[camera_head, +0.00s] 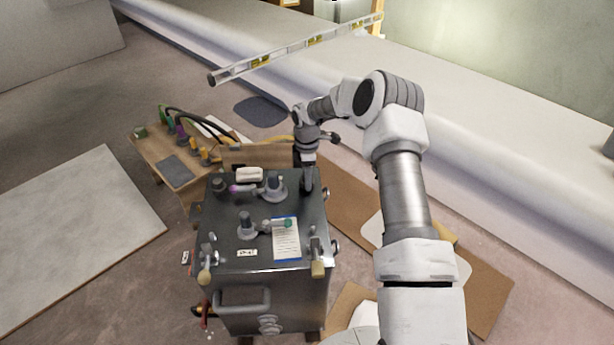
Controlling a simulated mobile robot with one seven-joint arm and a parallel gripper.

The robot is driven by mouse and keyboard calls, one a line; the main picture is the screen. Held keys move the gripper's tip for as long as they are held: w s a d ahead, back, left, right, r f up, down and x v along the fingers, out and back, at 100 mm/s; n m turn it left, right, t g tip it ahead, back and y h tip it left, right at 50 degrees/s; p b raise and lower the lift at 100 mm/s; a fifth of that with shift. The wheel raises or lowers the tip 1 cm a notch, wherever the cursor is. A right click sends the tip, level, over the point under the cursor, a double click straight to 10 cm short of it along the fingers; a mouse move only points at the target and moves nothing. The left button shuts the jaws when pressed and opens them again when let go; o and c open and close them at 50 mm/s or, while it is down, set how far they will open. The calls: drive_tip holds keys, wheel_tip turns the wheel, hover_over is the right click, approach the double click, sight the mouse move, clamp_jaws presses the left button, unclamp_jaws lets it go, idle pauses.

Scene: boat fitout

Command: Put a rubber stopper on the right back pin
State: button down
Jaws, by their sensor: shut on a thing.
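A dark metal box (262,262) stands in the middle, with fittings on its top. My gripper (308,186) points down at the box's right back corner. It is shut on a small dark piece, taken as the rubber stopper, which is hardly told apart from the fingers. The right back pin is hidden behind my gripper, and I cannot tell whether the stopper touches it. A dark round knob-like piece (218,185) sits at the left back corner of the top.
The box top also bears two grey fittings (274,188) (246,228), a white block (249,174) and a paper label (286,240). A spirit level (290,49) lies across behind.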

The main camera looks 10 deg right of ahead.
idle(0.3)
unclamp_jaws()
idle(0.3)
drive_tip(key=shift+r+p, duration=2.5)
drive_tip(key=shift+r, duration=1.7)
